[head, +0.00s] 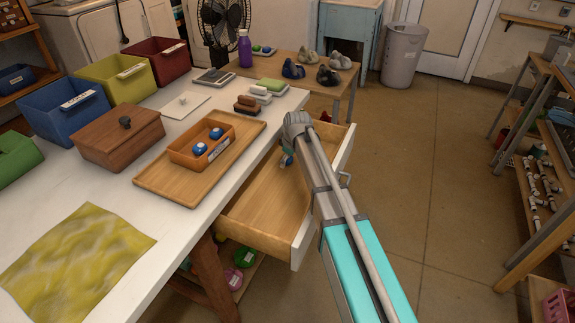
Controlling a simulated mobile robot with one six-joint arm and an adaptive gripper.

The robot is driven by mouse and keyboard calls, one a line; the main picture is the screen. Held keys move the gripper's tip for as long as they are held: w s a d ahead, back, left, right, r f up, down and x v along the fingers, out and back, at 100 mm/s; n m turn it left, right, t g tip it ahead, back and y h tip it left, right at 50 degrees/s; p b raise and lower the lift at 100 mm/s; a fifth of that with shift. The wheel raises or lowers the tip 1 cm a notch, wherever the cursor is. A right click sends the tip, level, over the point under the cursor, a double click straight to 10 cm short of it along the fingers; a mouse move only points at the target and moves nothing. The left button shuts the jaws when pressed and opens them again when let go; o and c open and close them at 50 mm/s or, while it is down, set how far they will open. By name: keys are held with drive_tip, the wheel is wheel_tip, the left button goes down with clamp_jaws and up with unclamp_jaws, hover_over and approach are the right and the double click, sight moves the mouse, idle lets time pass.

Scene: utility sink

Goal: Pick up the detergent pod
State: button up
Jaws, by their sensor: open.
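Two small round blue-and-white items, which look like detergent pods, sit in an orange open box: one nearer the front (199,149) and one farther back (216,133). The orange box (183,157) has a white label and stands on a wooden tray (160,187) on the white table. My gripper (287,161) is open, to the right of the box and apart from it, over the far part of an open wooden drawer (262,203). My arm hides much of the gripper, and I cannot see its fingers clearly. I see nothing held in it.
A lidded wooden box (115,143) and blue (66,108), yellow (118,82) and red (158,62) bins stand left and behind. Brushes (250,103) lie behind the tray. A yellow cloth (75,258) covers the front left. The drawer juts out from the table.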

drive_tip(key=shift+f, duration=0.25)
idle(0.4)
drive_tip(key=c, duration=1)
